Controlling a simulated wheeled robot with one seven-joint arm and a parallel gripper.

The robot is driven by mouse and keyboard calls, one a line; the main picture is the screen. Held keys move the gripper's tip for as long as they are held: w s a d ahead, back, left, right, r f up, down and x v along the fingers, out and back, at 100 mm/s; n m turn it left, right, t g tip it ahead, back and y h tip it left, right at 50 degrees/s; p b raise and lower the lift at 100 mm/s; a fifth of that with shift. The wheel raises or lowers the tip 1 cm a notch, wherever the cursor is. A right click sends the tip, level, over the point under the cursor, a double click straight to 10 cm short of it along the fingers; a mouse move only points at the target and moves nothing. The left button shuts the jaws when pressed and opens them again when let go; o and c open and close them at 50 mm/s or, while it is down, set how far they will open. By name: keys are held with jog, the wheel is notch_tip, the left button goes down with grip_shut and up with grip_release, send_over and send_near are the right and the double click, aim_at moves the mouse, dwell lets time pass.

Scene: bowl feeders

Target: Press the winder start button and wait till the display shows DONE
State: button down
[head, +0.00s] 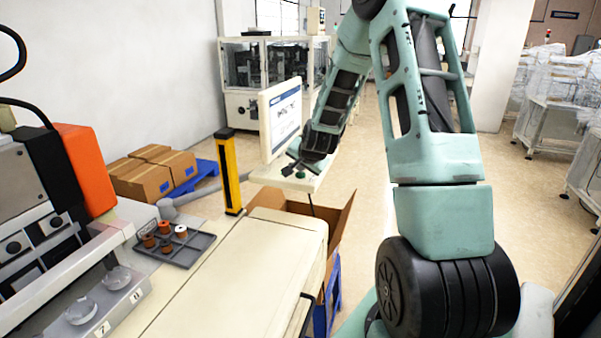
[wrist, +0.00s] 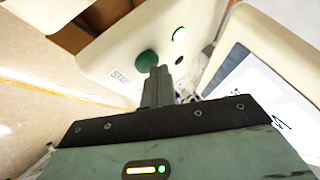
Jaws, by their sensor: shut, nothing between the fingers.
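The winder start button is a round green button (wrist: 147,62) on a cream panel (wrist: 112,40), beside a small label that seems to read START. It also shows in the head view as a green spot (head: 287,171) on the ledge below the screen. My gripper (wrist: 158,72) is shut and empty, its fingertips overlapping the button's lower right edge in the wrist view; I cannot tell whether they touch it. In the head view my gripper (head: 298,168) is just right of the button. The display (head: 287,118) is lit with a blue header and a drawing; its words are unreadable.
The screen (wrist: 250,92) stands close on the right in the wrist view. A yellow-black post (head: 229,175), an open cardboard box (head: 340,228) and a tray of spools (head: 205,243) are nearby.

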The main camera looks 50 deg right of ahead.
aim_at(301, 175)
dwell(0.5)
jog(key=shift+r+p, duration=0.65)
jog(key=shift+r, duration=0.4)
notch_tip(301, 175, up, 5)
jog(key=p, duration=0.3)
dwell(0.7)
